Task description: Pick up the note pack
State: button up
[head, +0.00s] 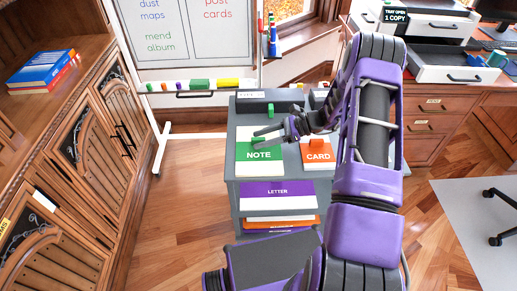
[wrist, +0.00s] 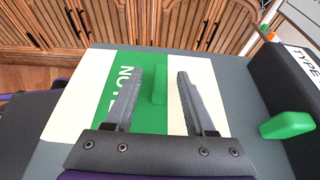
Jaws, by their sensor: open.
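The note pack (head: 259,154) lies flat on top of the grey stand. It is white with a wide green band marked NOTE, and it also shows in the wrist view (wrist: 85,95). A raised green tab (wrist: 160,84) stands on its green band. My gripper (head: 257,138) is open and empty above the pack. In the wrist view its two fingers (wrist: 158,75) appear on either side of the tab. Whether they touch the tab or pack cannot be told.
An orange and white CARD pack (head: 317,155) lies to the right. A dark box with a green tab (wrist: 287,125) stands behind the note pack. LETTER packs (head: 278,193) sit on a shelf below. A whiteboard (head: 190,40) stands behind, and wooden cabinets (head: 60,160) line the left.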

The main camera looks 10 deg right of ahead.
jog(key=shift+w+a+f, duration=0.15)
jog(key=shift+a+f, duration=0.1)
jog(key=shift+a, duration=0.4)
jog(key=shift+c, duration=0.3)
grip_shut()
dwell(0.6)
